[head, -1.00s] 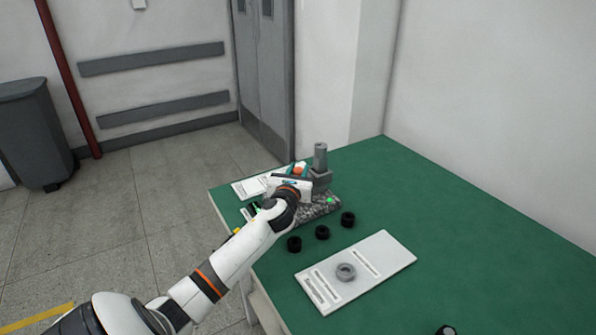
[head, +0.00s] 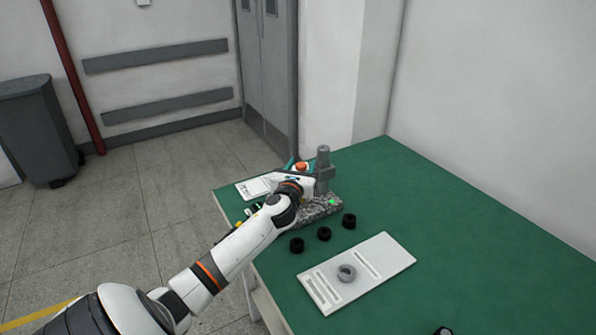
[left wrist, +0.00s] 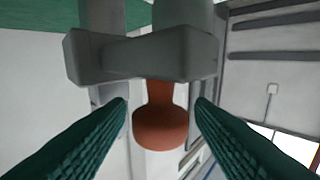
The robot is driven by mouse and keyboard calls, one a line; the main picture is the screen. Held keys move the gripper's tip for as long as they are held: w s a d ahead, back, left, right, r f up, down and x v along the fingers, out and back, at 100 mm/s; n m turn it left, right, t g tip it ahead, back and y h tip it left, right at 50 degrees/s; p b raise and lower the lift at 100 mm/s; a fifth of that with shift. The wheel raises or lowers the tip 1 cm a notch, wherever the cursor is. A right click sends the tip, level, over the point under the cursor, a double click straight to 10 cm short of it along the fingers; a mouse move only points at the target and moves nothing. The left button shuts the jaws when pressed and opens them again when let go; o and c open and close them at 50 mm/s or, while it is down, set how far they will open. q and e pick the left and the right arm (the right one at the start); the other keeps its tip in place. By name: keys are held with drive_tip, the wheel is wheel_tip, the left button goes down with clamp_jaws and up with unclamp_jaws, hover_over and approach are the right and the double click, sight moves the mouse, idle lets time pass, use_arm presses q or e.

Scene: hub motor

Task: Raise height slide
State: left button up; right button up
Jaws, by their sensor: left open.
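The height slide is a grey carriage (head: 325,174) on an upright grey post (head: 323,152) above a speckled stone base (head: 318,210). Its orange-red knob (head: 301,167) points to the left. In the left wrist view the knob (left wrist: 160,125) hangs below the grey carriage (left wrist: 145,56), between two teal ribbed fingers. My left gripper (left wrist: 160,122) is open, with a finger on each side of the knob and visible gaps to both. In the head view the left gripper (head: 296,166) is at the knob, partly hidden by its own wrist. My right gripper is not in view.
Several black rings, one of them here (head: 324,233), lie in front of the base on the green table (head: 450,220). A white slotted plate (head: 385,256) holds a grey ring (head: 346,273). A white card (head: 255,187) lies behind my arm. The right side is clear.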

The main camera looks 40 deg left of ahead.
use_arm(q)
drive_tip(key=v, duration=1.1)
drive_tip(key=shift+s, duration=0.4)
drive_tip(key=shift+d, duration=0.15)
